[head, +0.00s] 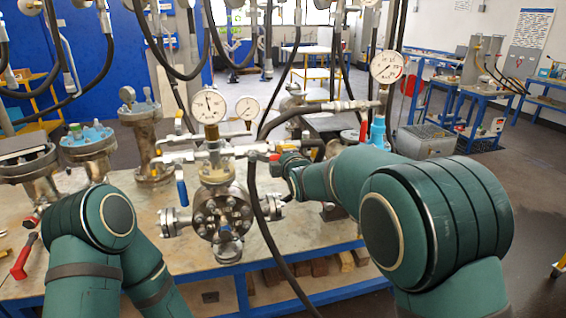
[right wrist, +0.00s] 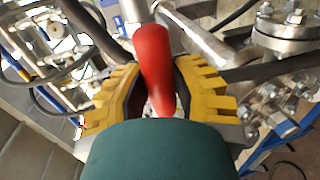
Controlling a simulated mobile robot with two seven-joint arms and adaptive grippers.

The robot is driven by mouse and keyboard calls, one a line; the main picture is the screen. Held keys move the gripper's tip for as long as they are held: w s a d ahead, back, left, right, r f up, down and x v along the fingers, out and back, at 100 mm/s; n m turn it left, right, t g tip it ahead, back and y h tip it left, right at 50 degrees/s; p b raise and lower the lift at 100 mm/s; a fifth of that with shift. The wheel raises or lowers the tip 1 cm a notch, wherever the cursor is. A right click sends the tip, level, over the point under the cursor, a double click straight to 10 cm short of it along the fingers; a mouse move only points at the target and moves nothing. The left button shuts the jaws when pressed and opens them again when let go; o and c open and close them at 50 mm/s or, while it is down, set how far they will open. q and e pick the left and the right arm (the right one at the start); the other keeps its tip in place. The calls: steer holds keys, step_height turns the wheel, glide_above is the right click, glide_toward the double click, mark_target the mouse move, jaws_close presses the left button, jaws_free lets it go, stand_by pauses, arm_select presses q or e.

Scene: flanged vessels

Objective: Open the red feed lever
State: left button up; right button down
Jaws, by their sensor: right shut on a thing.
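The red lever (right wrist: 154,58) stands between the two yellow-padded fingers of my right gripper (right wrist: 160,88) in the right wrist view. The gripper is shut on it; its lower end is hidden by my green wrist. In the head view a small red part (head: 274,157) shows at the right end of the pipe fittings, beside my right gripper (head: 287,165); a black hose partly covers this area. The fittings sit above a flanged vessel (head: 222,212) with a pressure gauge (head: 209,106). My left arm is at the lower left, and its gripper is not in view.
A blue lever (head: 182,193) hangs left of the vessel. Flanged vessels (head: 88,148) stand at the left of the workbench (head: 190,258). A red-handled tool (head: 22,258) lies at the left. Black hoses (head: 262,215) hang in front of the fittings. A second gauge (head: 386,67) stands at the right.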

steer(key=shift+r+n, duration=0.3)
steer(key=c, duration=0.7)
jaws_free()
steer(key=shift+c, duration=0.2)
steer(key=v, duration=1.2)
